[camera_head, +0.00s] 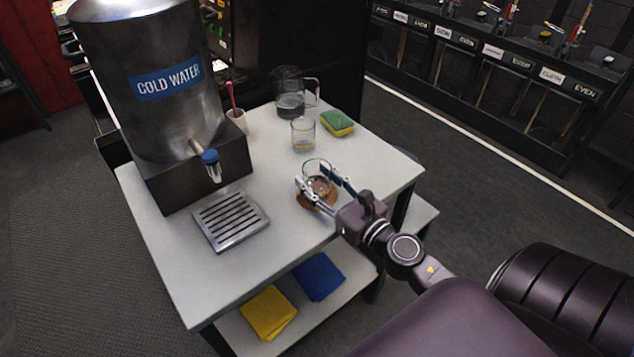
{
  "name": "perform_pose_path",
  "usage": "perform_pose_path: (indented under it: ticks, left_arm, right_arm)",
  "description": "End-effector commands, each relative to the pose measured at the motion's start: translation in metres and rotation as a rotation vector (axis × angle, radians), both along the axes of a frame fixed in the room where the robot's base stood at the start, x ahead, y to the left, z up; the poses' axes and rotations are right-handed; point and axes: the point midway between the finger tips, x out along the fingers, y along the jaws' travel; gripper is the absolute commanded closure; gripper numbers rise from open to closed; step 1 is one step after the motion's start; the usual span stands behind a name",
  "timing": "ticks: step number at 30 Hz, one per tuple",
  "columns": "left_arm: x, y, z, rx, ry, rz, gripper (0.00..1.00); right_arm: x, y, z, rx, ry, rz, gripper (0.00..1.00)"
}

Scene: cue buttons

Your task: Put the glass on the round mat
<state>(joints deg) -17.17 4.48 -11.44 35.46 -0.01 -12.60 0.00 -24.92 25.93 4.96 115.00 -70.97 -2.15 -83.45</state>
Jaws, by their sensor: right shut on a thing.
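A clear glass (316,172) is between the fingers of my right gripper (322,182), which is shut on it. The round brown mat (318,203) lies on the white table (262,275), directly below and around the glass in the picture. The gripper fingers partly cover the glass and the mat. I cannot tell whether the glass touches the mat or is just above it. The glass looks upright. My left gripper is not in view.
A cold water dispenser (150,110) and drip tray (230,220) are at left. Yellow (268,312) and blue (318,276) cloths lie on the lower shelf.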

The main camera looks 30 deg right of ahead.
Motion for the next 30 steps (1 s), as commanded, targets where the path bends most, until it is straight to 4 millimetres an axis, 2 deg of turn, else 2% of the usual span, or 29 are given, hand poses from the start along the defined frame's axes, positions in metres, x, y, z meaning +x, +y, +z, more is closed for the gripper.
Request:
perform_pose_path:
  ticks: [9,10,15,30]
  left_arm:
    - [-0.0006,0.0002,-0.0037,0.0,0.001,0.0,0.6]
    - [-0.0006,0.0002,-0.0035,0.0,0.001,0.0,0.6]
    - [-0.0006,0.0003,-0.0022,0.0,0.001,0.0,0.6]
    - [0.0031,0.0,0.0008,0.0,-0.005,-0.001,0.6]
  right_arm:
    - [0.0002,0.0,-0.0027,-0.001,-0.002,0.0,0.93]
    - [0.0,0.0001,-0.0033,0.0,0.0,0.001,0.56]
    - [0.0,0.0002,-0.0023,0.0,0.0,0.001,0.39]
    - [0.0017,-0.0019,0.0007,-0.001,0.001,0.002,0.39]
